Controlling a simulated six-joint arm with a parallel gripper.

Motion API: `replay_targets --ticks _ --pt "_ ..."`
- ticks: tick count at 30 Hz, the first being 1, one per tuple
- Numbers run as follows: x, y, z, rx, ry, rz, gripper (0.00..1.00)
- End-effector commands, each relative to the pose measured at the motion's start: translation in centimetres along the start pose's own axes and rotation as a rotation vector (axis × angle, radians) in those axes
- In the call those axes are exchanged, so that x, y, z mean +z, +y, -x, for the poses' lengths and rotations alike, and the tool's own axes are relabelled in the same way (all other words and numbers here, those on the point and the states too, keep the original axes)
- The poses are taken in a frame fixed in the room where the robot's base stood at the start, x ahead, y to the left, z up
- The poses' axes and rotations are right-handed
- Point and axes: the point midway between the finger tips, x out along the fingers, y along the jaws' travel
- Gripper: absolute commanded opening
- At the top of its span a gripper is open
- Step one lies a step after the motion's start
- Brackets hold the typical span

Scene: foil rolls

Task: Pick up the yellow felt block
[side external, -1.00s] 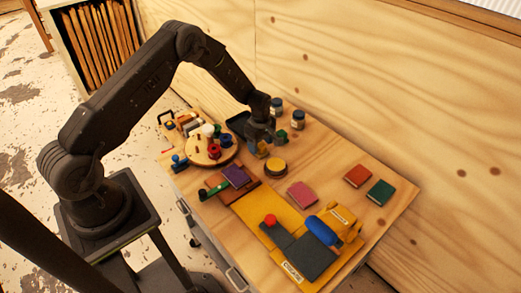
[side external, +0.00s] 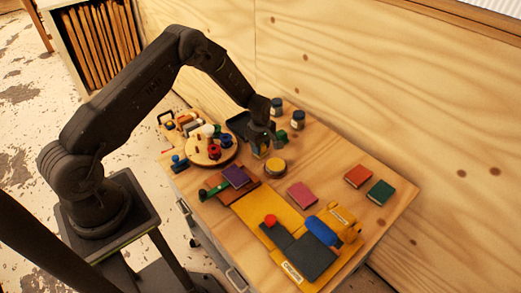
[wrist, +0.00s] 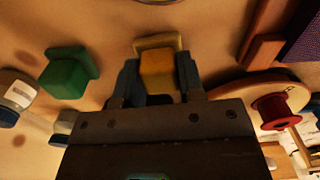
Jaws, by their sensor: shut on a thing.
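The yellow felt block (wrist: 158,68) sits between the two fingers of my gripper (wrist: 159,78) in the wrist view, with a finger against each side. My gripper (side external: 260,146) is shut on it, low over the wooden table. In the side external view the block is small and mostly covered by the fingers. I cannot tell whether the block touches the table.
A green block (wrist: 67,72) stands close beside my gripper. A round wooden board with spools (side external: 199,157) is to the left, and a round yellow-topped tin (side external: 275,166) is just right. Two jars (side external: 298,119) stand behind. A purple block (side external: 236,176) lies in front.

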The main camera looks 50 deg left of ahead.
Motion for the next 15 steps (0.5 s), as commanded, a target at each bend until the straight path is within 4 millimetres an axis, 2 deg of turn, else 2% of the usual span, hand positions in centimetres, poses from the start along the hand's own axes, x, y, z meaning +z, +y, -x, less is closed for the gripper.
replay_targets --ticks 5,8,15 --pt "0.0 0.0 0.2 0.001 0.0 0.0 0.12" --pt "0.0 0.1 1.1 0.003 0.0 0.0 0.12" --pt "0.0 0.1 5.7 0.004 0.001 0.0 0.12"
